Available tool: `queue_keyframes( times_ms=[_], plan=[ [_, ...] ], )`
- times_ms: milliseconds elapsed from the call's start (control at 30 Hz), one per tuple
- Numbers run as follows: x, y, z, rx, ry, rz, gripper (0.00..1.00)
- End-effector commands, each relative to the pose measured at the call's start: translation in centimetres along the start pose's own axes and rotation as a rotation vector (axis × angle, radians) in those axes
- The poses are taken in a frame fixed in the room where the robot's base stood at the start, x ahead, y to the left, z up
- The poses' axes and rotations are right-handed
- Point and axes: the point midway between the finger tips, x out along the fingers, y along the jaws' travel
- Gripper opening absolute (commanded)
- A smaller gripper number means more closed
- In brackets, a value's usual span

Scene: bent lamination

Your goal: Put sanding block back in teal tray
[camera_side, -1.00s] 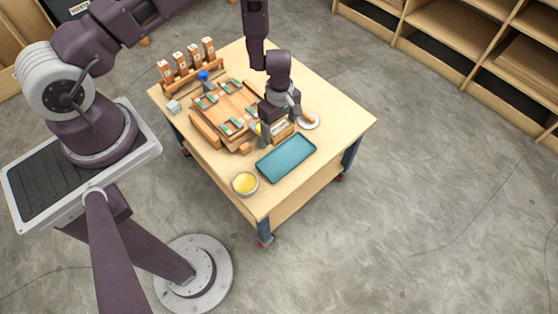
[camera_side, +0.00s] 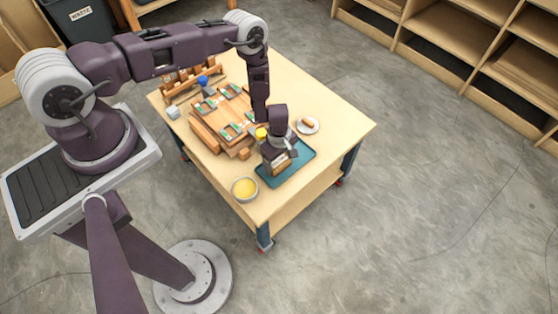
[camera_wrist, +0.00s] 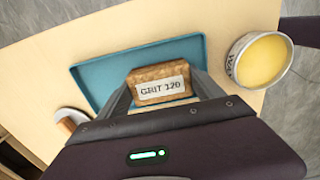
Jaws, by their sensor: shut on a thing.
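The sanding block (camera_wrist: 159,83) is brown with a white label reading "GRIT 120". My gripper (camera_wrist: 165,95) is shut on it, one finger on each side. In the wrist view the block shows in front of the teal tray (camera_wrist: 100,75). In the side view my gripper (camera_side: 278,163) holds the block (camera_side: 281,164) over the left-middle part of the teal tray (camera_side: 303,153). I cannot tell whether the block touches the tray floor.
A bowl of yellow contents (camera_side: 245,188) stands close to the tray's left end. A white plate with a brown item (camera_side: 308,125) is behind the tray. The right table corner is clear.

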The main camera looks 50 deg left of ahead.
Motion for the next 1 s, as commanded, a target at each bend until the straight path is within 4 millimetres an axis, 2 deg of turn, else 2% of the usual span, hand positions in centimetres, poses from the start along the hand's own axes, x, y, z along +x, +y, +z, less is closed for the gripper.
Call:
queue_keyframes(
  times_ms=[167, 200, 267, 300, 567, 667, 767, 1000],
  plan=[
    [0.3, 0.0, 0.0, 0.000, 0.000, 0.000, 0.39],
    [0.2, 0.0, 0.0, 0.000, 0.000, 0.000, 0.84],
    [0.2, 0.0, 0.0, 0.000, 0.000, 0.000, 0.96],
    [0.2, 0.0, 0.0, 0.000, 0.000, 0.000, 0.98],
    [0.2, 0.0, 0.0, 0.000, 0.000, 0.000, 0.98],
    [-0.5, 0.1, 0.0, -0.001, 0.000, 0.000, 0.98],
    [-2.2, 0.2, -0.1, 0.000, 0.001, 0.002, 0.98],
    [-8.5, 0.1, 0.0, 0.001, 0.000, 0.002, 0.98]
  ],
)
